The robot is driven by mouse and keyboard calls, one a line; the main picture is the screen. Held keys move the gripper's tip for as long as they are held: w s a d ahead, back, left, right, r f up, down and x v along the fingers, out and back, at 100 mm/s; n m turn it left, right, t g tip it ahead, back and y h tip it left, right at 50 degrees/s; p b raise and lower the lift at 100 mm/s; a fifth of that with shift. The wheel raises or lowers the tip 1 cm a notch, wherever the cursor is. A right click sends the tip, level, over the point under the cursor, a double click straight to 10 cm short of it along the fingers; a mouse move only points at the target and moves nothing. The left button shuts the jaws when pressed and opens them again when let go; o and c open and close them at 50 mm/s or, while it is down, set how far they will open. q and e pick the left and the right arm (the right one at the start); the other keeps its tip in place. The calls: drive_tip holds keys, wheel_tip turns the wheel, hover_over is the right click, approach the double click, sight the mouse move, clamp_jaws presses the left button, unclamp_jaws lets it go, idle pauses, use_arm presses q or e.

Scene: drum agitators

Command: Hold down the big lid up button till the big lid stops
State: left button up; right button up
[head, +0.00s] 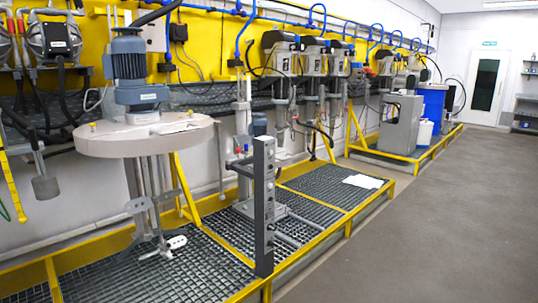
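The big lid (100,145) is a thick, round, light grey disc with a blue-grey motor (128,65) on top. It hangs raised above the grated platform, with agitator shafts (150,190) below it. A dark grey control post (264,210) stands upright at the platform's front edge, to the right of the lid. Small marks run along its narrow right side, but they are too small to tell which is the big lid up button. Neither of my grippers shows in the head view.
The grated platform (150,275) has yellow edges. More agitators (283,62) line the yellow and white wall. A grey cabinet (401,125) and a blue drum (433,102) stand farther back. The grey floor (430,230) at right is clear, with a white door (487,82) beyond.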

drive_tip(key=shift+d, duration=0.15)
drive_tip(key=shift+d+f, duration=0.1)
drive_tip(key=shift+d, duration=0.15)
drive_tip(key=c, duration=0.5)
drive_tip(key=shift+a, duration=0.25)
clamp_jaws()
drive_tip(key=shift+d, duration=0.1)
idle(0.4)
